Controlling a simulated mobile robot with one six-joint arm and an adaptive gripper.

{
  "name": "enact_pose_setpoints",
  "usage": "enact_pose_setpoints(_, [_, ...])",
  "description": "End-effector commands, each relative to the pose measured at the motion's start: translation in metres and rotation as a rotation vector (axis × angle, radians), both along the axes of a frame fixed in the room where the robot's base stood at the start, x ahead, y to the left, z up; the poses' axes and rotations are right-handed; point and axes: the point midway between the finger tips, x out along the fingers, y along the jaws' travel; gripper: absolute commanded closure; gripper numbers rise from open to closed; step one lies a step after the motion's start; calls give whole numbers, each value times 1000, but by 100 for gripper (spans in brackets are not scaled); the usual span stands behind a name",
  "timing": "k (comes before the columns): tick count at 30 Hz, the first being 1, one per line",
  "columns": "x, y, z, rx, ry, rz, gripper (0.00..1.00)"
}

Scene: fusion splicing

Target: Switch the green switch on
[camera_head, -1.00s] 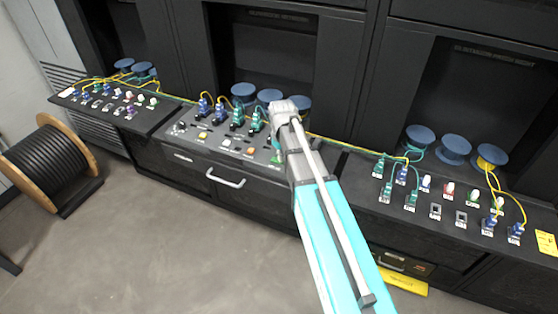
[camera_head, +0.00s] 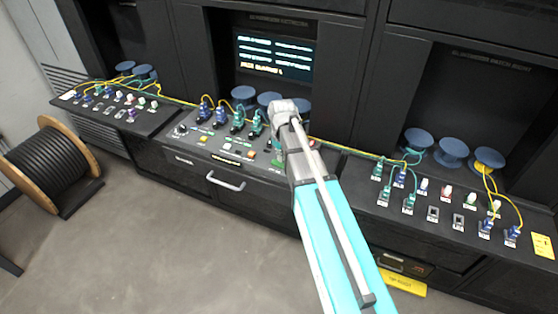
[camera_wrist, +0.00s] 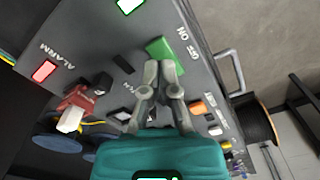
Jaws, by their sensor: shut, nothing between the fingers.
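The green switch (camera_wrist: 160,50) is on the dark console panel, just past my fingertips in the wrist view. A piece of green shows in the head view (camera_head: 277,164) at the console's right front, partly behind my arm. My gripper (camera_wrist: 161,68) is shut and empty, its fingertips at the switch's near edge. I cannot tell if they touch it. The screen (camera_head: 274,56) behind the console is lit and shows lines of text.
A red light (camera_wrist: 44,70) marked ALARM glows on the panel. A red and white part (camera_wrist: 72,112) and an orange button (camera_wrist: 197,107) stand near the fingers. A drawer handle (camera_wrist: 231,70) juts from the console front. A cable reel (camera_head: 52,160) stands on the open floor.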

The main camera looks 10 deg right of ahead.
Motion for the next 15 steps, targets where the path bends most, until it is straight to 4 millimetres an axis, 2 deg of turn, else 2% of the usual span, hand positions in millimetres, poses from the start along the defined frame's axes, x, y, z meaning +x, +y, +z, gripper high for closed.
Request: enact_pose_setpoints(15, [0, 0, 32, 0, 0, 0, 100])
